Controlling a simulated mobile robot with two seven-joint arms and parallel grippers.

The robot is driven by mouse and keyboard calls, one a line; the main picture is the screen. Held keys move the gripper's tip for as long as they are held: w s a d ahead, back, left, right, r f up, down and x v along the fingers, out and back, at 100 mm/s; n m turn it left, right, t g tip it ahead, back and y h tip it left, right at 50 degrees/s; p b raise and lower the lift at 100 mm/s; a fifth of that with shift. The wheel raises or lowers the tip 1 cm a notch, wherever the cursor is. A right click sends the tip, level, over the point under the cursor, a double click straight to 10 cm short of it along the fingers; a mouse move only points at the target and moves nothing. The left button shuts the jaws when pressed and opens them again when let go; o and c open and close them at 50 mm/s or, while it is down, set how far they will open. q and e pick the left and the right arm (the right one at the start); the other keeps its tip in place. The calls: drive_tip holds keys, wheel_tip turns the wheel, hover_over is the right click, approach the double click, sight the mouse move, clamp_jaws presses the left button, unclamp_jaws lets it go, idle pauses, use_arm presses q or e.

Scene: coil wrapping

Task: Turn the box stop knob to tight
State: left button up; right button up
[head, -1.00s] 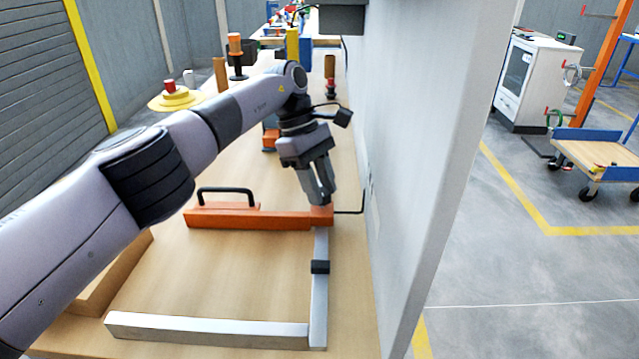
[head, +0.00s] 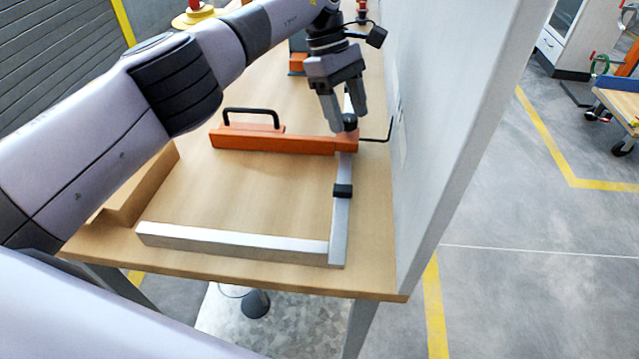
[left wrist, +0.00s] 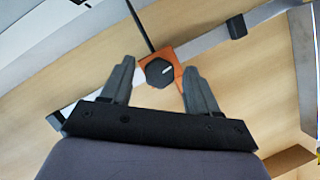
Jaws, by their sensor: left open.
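The box stop is an orange bar (head: 280,139) with a black handle, lying across a grey metal rail (head: 341,220) on the wooden table. Its black knob (head: 350,122) sits at the bar's right end, on the rail. In the left wrist view the knob (left wrist: 160,71) is a dark hexagon with a small white mark, on an orange block. My left gripper (head: 346,124) is open, pointing down over the knob. In the wrist view its fingertips (left wrist: 158,66) stand on either side of the knob, with gaps visible. My right gripper is not in view.
A tall grey panel (head: 445,120) stands close to the right of the rail. A thin black rod (head: 380,138) reaches from the bar's end toward it. A wooden block (head: 140,185) lies at the table's left edge. The tabletop inside the frame is clear.

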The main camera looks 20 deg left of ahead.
use_arm(q)
drive_tip(key=shift+n, duration=0.3)
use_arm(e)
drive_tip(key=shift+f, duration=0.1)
